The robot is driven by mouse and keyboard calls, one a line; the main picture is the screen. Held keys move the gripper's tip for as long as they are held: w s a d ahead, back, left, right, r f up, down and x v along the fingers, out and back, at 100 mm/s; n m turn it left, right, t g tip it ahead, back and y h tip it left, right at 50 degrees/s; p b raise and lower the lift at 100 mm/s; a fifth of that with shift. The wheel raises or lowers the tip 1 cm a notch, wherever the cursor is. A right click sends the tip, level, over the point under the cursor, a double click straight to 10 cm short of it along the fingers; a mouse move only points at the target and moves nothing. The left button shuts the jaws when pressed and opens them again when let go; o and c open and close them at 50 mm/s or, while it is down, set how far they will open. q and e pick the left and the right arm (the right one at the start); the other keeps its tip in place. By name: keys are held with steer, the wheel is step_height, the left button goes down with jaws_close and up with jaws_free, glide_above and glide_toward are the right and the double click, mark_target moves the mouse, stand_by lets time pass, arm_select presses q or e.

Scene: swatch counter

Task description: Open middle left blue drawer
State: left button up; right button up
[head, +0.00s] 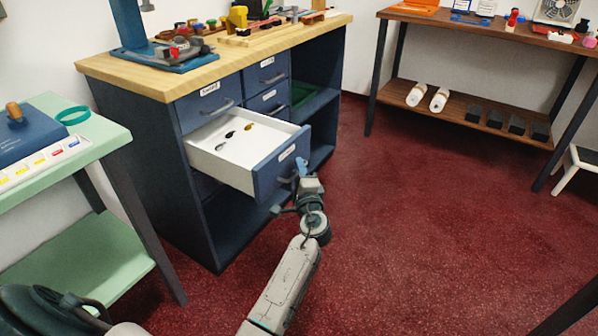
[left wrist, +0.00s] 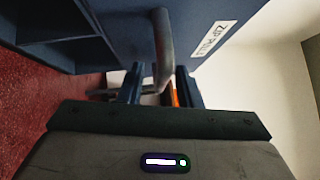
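The middle left blue drawer (head: 268,176) is pulled well out of the dark blue cabinet in the head view. Its white inside shows a few small dark and yellow pieces. Its front also shows in the left wrist view (left wrist: 120,30), with a label reading "ZIP PULLS" (left wrist: 214,38). My left gripper (head: 298,178) is at the drawer front, by the handle. In the left wrist view the grey handle (left wrist: 163,45) reaches down between the two fingers (left wrist: 158,88), which stand apart with a gap beside the handle. My right gripper is not in view.
The cabinet's wooden top (head: 130,78) carries tools and small parts. Closed drawers sit above and beside the open one. A green table (head: 95,150) stands at left and a brown bench (head: 470,35) at back right. The red floor (head: 430,220) is clear.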

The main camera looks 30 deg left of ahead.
arm_select(q)
steer(key=v, duration=0.7)
steer(key=shift+s+f, duration=0.1)
